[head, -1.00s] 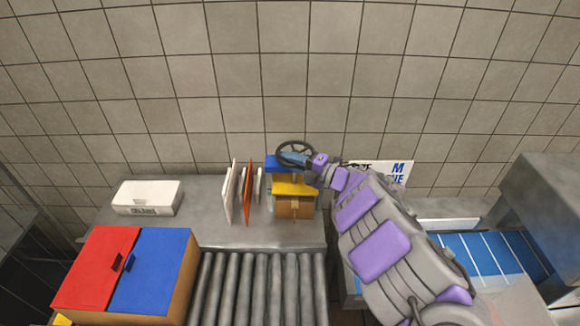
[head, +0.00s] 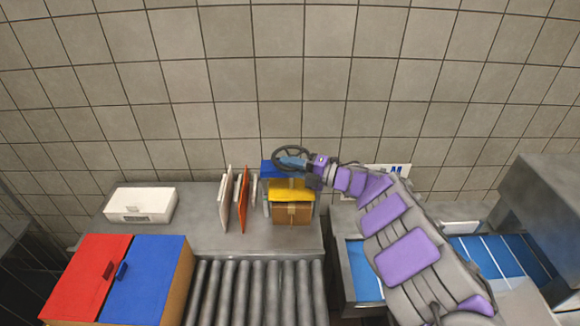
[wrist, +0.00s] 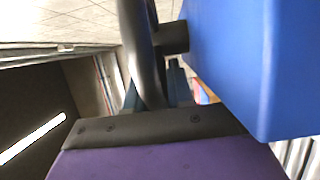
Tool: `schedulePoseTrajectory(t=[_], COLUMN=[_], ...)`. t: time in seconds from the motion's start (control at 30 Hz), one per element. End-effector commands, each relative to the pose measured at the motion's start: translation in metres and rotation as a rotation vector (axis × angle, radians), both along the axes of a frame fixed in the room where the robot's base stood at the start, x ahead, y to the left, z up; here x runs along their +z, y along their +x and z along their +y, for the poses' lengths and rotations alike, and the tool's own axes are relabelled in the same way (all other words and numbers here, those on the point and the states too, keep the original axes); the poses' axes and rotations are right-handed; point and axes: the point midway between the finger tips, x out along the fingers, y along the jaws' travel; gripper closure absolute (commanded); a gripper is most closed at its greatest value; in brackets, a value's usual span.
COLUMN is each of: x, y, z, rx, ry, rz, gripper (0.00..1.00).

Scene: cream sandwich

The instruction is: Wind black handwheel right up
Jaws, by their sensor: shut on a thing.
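The black handwheel (head: 290,148) stands above the blue block (head: 270,168) at the back of the metal counter. In the wrist view its dark rim (wrist: 135,45) runs down into my gripper, beside the blue block (wrist: 250,60). My gripper (head: 292,162) reaches in from the right and is shut on the wheel's rim, at its lower part in the head view. In the wrist view my gripper (wrist: 155,105) is partly hidden behind its own dark and purple body. A yellow part (head: 292,185) sits just below the blue block.
A cardboard box (head: 291,213) is under the yellow part. Upright white and orange boards (head: 243,200) stand just left of it. A white case (head: 140,204), a red and blue lidded box (head: 118,280) and rollers (head: 255,292) lie farther left and in front.

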Motion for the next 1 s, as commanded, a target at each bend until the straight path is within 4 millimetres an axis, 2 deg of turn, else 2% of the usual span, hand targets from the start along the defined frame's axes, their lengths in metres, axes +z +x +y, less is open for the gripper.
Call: schedulePoseTrajectory(t=[0.03, 0.07, 0.1, 0.37, 0.47, 0.57, 0.6, 0.67, 0.7, 0.83, 0.93, 1.0], x=[-0.003, -0.003, -0.003, 0.001, 0.010, 0.028, 0.037, 0.038, 0.038, 0.042, 0.044, 0.046], y=[0.000, 0.000, 0.000, 0.000, 0.000, 0.000, 0.000, -0.005, -0.010, -0.025, -0.036, -0.043], z=[0.000, 0.000, 0.000, 0.000, 0.000, -0.001, -0.001, -0.002, -0.002, -0.004, -0.008, -0.010], rx=[-0.002, -0.002, -0.002, -0.002, -0.003, -0.004, -0.005, -0.006, -0.002, -0.002, -0.004, -0.001], ry=[-0.004, -0.004, -0.004, -0.003, -0.004, -0.004, -0.003, -0.001, -0.001, -0.002, 0.002, 0.004], rz=[0.005, 0.005, 0.005, 0.002, 0.001, -0.003, -0.003, -0.001, -0.002, -0.007, -0.009, -0.011], gripper=[1.00, 0.75, 0.72, 0.72, 0.72, 0.72, 0.70, 0.52, 0.49, 0.51, 0.42, 0.40])
